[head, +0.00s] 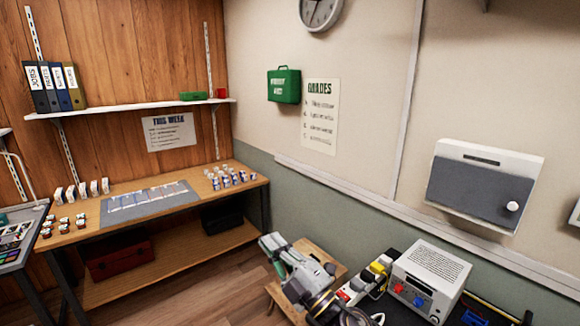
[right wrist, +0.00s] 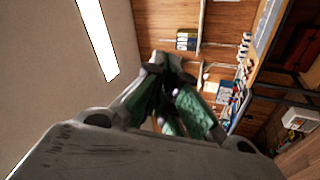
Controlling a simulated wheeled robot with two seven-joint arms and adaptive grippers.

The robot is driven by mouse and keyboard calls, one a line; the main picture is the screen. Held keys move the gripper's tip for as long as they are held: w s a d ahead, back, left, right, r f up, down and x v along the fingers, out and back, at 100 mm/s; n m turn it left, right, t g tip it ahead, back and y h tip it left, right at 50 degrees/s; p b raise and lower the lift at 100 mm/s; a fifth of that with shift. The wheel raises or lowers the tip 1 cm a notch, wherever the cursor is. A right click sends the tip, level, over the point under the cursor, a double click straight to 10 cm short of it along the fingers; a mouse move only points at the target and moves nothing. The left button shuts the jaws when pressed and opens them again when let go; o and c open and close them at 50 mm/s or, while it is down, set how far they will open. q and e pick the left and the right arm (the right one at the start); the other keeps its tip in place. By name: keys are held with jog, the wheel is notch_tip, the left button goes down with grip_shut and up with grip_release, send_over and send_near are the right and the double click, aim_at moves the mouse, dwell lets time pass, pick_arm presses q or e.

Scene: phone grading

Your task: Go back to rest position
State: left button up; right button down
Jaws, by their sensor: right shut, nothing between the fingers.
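My right gripper (head: 268,246) is in the lower middle of the head view, in front of a small wooden stand. It points up and to the left, with its arm coming in from the bottom. In the right wrist view its green-padded fingers (right wrist: 172,82) come together at the tips, and nothing shows between them. The gripper is shut and empty. My left gripper is in neither view.
A wooden workbench (head: 84,232) with small boxes, bottles and a grey mat (head: 103,219) stands at the left. The wooden stand (head: 327,260) is behind my right gripper. A white device (head: 433,272) with knobs stands to its right. Open floor (head: 190,294) lies left of the gripper.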

jog(key=w+d+f+m+h, duration=0.2)
jog(key=d+f+m+h, duration=1.3)
jog(key=d, duration=0.3)
jog(key=s+d+f+m+g+h, duration=0.1)
jog(key=s+d+f+m+g, duration=0.25)
jog(key=f, duration=0.25)
jog(key=s+d+f+m+g, duration=0.1)
jog(key=s+d+f+g, duration=0.1)
jog(key=s+f+g, duration=0.55)
jog(key=s+d+f+m+g, duration=0.2)
jog(key=s+f, duration=0.3)
jog(key=s, duration=0.6)
jog(key=s+f, duration=0.3)
jog(key=f, duration=3)
jog(key=s+d+f+g, duration=0.1)
jog(key=s+d+f, duration=0.1)
jog(key=s+f, duration=0.7)
jog(key=s+d+f+g, duration=0.1)
jog(key=s+d+f, duration=0.1)
jog(key=s+f, duration=0.8)
jog(key=shift+s+d+f+n, duration=0.25)
jog(key=shift+s+n, duration=0.1)
jog(key=shift+s, duration=1.3)
